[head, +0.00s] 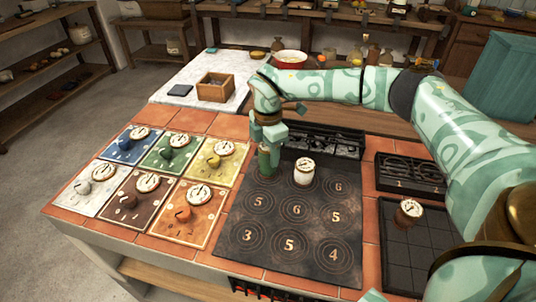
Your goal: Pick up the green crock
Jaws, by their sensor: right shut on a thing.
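The green crock (264,161) stands upright at the far left ring of the dark cooktop (285,253). My right gripper (268,146) reaches down from above and is shut on its top. The gripper hides the crock's upper part. I cannot tell whether the crock's base touches the cooktop. My left gripper is not in view.
A white crock (304,171) with a pale lid stands just right of the green one. A brown crock (409,212) stands on the dark grid at the right. A wooden box (215,87) sits on the pale counter behind.

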